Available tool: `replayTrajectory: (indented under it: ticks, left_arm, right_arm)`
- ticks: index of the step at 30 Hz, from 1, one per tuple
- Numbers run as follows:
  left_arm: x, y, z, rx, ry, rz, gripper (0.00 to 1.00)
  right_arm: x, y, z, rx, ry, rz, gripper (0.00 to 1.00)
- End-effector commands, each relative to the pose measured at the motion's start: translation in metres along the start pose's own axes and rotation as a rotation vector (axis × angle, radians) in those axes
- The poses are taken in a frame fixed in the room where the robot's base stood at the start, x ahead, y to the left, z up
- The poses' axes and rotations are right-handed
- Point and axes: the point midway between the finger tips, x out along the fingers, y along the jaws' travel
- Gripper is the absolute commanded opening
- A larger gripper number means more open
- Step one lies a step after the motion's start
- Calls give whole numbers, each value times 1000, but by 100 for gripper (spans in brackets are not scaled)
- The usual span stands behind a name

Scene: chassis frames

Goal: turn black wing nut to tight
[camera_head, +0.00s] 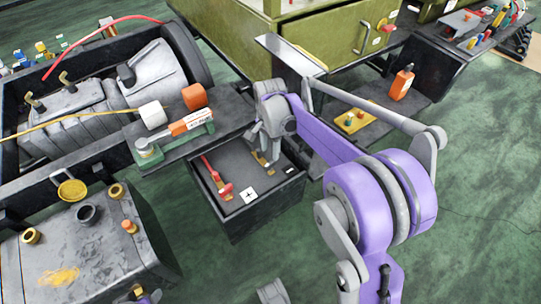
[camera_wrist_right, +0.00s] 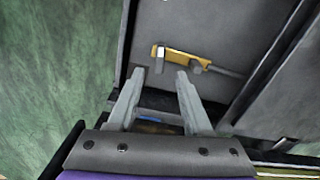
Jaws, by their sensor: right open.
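I cannot make out a black wing nut for certain in either view. A small black ring-like part (camera_head: 87,213) stands on the grey tank (camera_head: 105,250) at the lower left of the head view, but its shape is too small to name surely. My right gripper (camera_head: 263,157) points down over the dark open tray in the middle. In the right wrist view its two fingers (camera_wrist_right: 160,76) are apart with nothing between them. A yellow-handled tool (camera_wrist_right: 180,57) with a grey shaft lies just beyond the fingertips. My left gripper does not show clearly.
The dark tray (camera_head: 238,225) also holds a red tool (camera_head: 217,178) and a white marked tag (camera_head: 249,195). An engine in a frame (camera_head: 100,100) fills the left. A green cabinet (camera_head: 330,42) stands behind. An orange bottle (camera_head: 401,84) is at right. Green floor is clear at right.

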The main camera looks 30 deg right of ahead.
Motion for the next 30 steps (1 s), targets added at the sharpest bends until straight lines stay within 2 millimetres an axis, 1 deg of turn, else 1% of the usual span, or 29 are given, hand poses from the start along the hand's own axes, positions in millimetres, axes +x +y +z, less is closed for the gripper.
replayTrajectory:
  ticks: [1, 3, 6, 9, 13, 26, 30]
  left_arm:
    - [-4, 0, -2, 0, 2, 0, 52]
    - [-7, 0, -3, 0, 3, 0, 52]
    - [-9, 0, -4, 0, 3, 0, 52]
    - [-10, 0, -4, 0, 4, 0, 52]
    - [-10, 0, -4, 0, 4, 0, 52]
    - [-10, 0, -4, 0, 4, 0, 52]
    - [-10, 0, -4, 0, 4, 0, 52]
  right_arm:
    - [-13, 0, 0, 0, 0, -1, 50]
    - [-25, 0, 0, 0, 0, 0, 50]
    - [-38, 0, 0, 0, 0, 0, 50]
    - [-45, 0, 0, 0, 0, 0, 50]
    - [-48, 0, 0, 0, 0, 0, 50]
    - [-48, 0, 0, 0, 0, 0, 50]
    - [-51, 6, 7, -40, 6, -11, 50]
